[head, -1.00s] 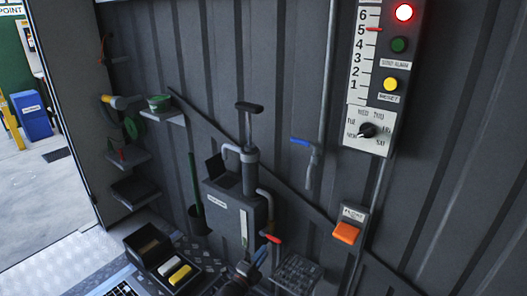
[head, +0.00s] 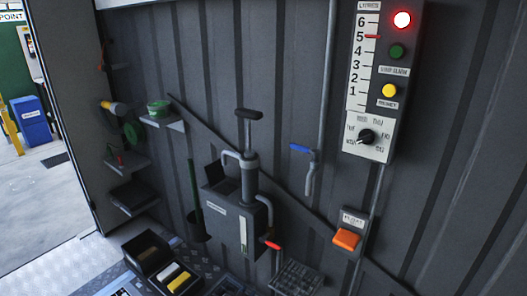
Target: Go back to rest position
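I cannot make out either of my grippers in the head view. The tank with the hand pump (head: 233,220) stands against the corrugated wall, with a black T-handle (head: 249,114) on top and a red-handled tap (head: 272,245) at its lower right. The control panel (head: 377,80) at the upper right has a lit red lamp (head: 402,19), a green button (head: 397,51), a yellow button (head: 389,90) and a day dial (head: 367,136). A blue-handled valve (head: 302,149) sits on the wall pipe.
An orange switch (head: 346,239) is on the wall at the lower right. Small shelves (head: 133,197) hang at the left, one with a green-topped item (head: 159,107). A black open box (head: 147,252) and a tray with yellow and white blocks (head: 174,276) lie low. The doorway (head: 30,170) is open.

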